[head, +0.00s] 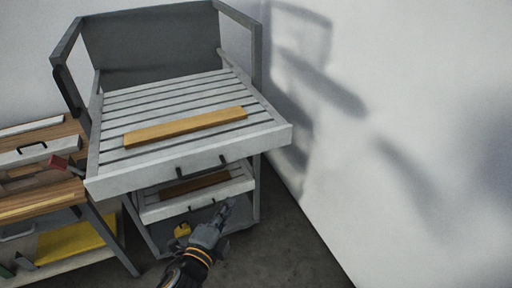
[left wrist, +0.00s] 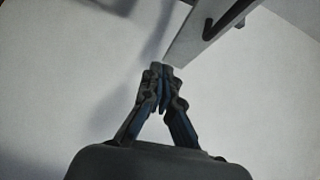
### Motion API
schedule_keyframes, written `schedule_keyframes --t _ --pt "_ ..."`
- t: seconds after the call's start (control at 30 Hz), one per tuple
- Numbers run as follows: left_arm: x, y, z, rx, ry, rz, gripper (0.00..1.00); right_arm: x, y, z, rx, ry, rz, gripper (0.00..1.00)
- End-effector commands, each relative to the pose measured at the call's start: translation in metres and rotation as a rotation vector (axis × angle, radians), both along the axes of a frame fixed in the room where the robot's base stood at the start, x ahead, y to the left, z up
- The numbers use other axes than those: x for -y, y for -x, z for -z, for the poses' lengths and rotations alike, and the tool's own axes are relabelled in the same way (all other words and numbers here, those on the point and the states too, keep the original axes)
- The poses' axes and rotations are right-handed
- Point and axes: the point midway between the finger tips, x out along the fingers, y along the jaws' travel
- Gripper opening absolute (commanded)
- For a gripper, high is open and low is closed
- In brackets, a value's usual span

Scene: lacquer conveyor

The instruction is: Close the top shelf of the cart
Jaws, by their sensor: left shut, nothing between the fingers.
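The cart (head: 228,30) is a grey metal frame standing in the corner by the right wall. Its top shelf (head: 105,184) is a slatted tray pulled out toward me, with a dark handle on its front. A lower shelf (head: 165,210) beneath it is also partly out. My left gripper (head: 226,206) is shut and empty, in front of the lower shelf and below the top shelf's front edge. In the left wrist view the shut fingers (left wrist: 162,68) point at a grey edge with a dark handle (left wrist: 228,18). Whether they touch it is unclear. My right gripper is out of view.
An orange-yellow plank (head: 186,126) lies across the top shelf, and a brown board (head: 195,186) lies in the lower one. A wooden workbench (head: 40,205) with a drawer stands close on the left. The white wall (head: 420,130) bounds the right; floor (head: 285,245) is clear beside it.

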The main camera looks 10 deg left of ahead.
Motion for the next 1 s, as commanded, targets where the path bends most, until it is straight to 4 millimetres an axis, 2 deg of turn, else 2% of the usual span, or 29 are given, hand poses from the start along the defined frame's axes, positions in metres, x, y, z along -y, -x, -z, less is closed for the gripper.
schedule_keyframes --t 0.03,0.1,0.2,0.37,0.73,1.0 --pt "0.003 0.003 -0.02 0.039 -0.018 0.007 0.0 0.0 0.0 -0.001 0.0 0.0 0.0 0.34" --pt "0.004 0.005 -0.037 0.075 -0.037 0.012 0.0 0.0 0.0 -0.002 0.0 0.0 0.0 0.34" --pt "0.006 0.003 -0.047 0.097 -0.047 0.013 0.0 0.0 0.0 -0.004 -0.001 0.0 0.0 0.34" --pt "0.009 -0.017 -0.05 0.098 -0.048 0.013 0.0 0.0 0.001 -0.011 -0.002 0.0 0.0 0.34" --pt "0.024 -0.093 -0.049 0.095 -0.045 0.012 0.0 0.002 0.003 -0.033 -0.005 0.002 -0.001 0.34" --pt "0.005 -0.121 -0.047 0.094 -0.047 0.013 0.0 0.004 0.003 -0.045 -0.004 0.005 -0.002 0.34"
